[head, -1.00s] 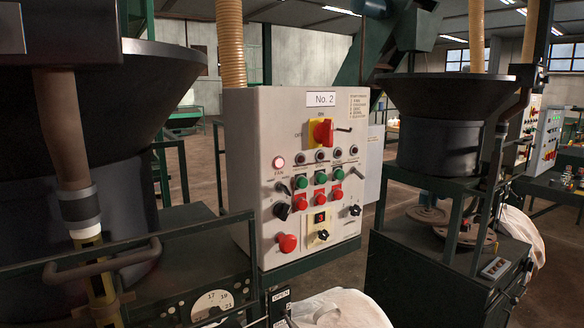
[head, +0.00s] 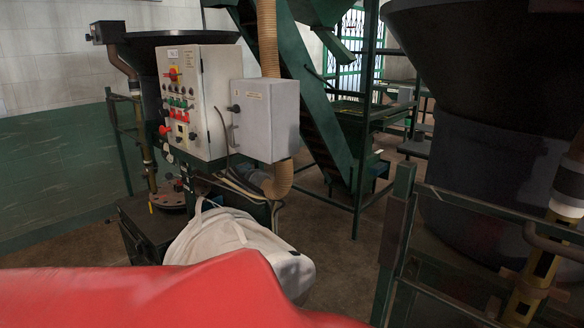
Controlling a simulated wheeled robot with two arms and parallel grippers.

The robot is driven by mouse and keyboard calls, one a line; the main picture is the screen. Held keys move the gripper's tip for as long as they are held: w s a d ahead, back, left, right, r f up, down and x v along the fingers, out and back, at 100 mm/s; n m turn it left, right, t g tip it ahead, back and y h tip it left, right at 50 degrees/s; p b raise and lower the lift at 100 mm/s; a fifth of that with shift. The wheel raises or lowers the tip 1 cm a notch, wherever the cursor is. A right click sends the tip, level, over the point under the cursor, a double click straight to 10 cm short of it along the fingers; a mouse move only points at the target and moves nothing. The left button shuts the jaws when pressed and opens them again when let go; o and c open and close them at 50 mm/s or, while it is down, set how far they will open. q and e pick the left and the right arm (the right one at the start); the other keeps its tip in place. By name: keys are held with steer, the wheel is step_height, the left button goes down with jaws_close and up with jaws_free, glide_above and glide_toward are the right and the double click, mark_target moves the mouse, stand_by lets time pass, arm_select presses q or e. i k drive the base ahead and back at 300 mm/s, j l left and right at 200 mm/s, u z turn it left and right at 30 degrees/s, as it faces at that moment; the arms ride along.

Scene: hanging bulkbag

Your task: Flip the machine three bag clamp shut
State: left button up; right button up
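A machine on the left has a pale control panel (head: 203,130) with a small number label that I cannot read for certain. A white bulk bag (head: 222,238) bulges below the panel with a loop at its top. I cannot make out a bag clamp on it. A second machine with a big dark hopper (head: 490,160) stands close on the right; its number does not show. Neither of my grippers is in view.
A large red, blurred surface (head: 150,298) fills the lower left, very near; I cannot tell what it is. A grey box (head: 264,122) and ribbed hose (head: 268,35) stand beside the panel. A green railing (head: 400,240) is at right. Some floor (head: 345,270) shows between the machines.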

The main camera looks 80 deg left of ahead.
mark_target(169, 176)
steer(key=u, duration=3.5)
